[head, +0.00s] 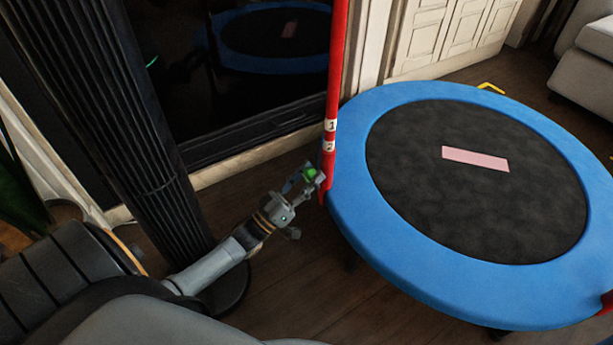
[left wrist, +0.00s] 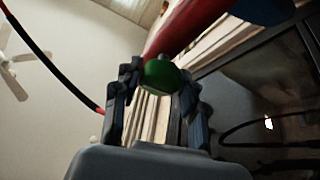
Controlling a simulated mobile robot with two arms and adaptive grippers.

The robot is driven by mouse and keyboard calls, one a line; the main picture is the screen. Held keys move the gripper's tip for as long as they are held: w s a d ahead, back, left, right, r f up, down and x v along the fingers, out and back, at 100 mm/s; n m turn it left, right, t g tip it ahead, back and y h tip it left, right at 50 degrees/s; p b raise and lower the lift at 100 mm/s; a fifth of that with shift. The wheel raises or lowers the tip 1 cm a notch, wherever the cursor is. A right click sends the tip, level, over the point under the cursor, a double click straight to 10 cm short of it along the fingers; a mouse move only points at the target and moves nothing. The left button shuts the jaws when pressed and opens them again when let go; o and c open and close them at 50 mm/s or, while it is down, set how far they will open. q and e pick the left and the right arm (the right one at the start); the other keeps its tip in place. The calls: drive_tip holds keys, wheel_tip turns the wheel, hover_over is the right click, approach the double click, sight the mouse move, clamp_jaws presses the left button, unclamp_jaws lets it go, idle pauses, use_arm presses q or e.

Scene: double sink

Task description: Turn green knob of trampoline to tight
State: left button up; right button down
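The trampoline has a blue padded rim (head: 375,215) and a black mat (head: 475,180). A red post (head: 334,85) rises at its left edge, with small labels marked 1 and 2 on it. The green knob (head: 310,172) is on the lower part of this post. My left gripper (head: 309,178) is at the knob, its fingers on either side of it. In the left wrist view the green knob (left wrist: 161,75) lies between the two fingertips, in front of the red post (left wrist: 183,28). I cannot tell whether the fingers press on it. My right gripper is out of view.
A black ribbed column (head: 130,130) with a round base stands left of my left arm. A dark glass panel (head: 265,60) is behind the post. A pink strip (head: 475,159) lies on the mat. A light sofa (head: 590,55) is at the far right.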

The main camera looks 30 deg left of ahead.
use_arm(q)
drive_tip(key=shift+o, duration=1)
